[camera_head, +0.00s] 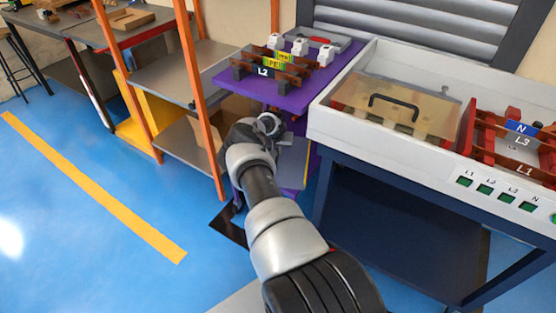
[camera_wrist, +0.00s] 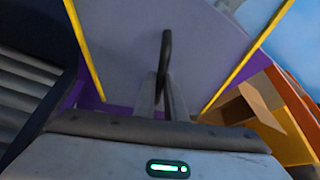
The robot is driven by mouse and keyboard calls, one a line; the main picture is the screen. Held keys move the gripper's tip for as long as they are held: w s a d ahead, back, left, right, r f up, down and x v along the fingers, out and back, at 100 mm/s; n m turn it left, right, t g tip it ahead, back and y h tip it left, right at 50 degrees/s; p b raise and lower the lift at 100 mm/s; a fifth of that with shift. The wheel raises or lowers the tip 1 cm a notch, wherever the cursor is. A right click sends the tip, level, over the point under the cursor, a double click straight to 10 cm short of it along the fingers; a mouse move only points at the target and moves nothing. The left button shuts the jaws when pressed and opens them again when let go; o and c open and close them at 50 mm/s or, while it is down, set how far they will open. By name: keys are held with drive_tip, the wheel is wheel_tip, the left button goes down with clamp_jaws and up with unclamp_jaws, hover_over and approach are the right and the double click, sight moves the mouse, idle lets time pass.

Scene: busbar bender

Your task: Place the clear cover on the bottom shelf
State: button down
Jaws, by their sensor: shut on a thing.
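In the wrist view my gripper (camera_wrist: 164,88) is shut on a dark bar handle (camera_wrist: 166,50). Beyond it is a greyish panel (camera_wrist: 120,45) with yellow edges, which looks like the clear cover. In the head view my gripper (camera_head: 268,126) reaches low beside the purple rack (camera_head: 232,72), below its top shelf. My arm hides most of the lower shelf, and a yellow-edged part (camera_head: 294,172) shows to its right. Whether the held panel touches a shelf I cannot tell. Another clear cover with a black handle (camera_head: 393,104) lies on the white bench.
The white bench (camera_head: 335,128) stands close on the right, with red busbar parts (camera_head: 480,130). A rack with orange posts (camera_head: 196,90) stands close on the left, with a cardboard box inside. Labelled parts (camera_head: 273,66) sit on the purple top shelf. Blue floor is clear at left.

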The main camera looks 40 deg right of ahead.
wheel_tip(320, 180, down, 3)
drive_tip(key=shift+f+b, duration=0.2)
drive_tip(key=shift+b, duration=0.45)
drive_tip(key=shift+r, duration=0.1)
drive_tip(key=c, duration=1.8)
unclamp_jaws()
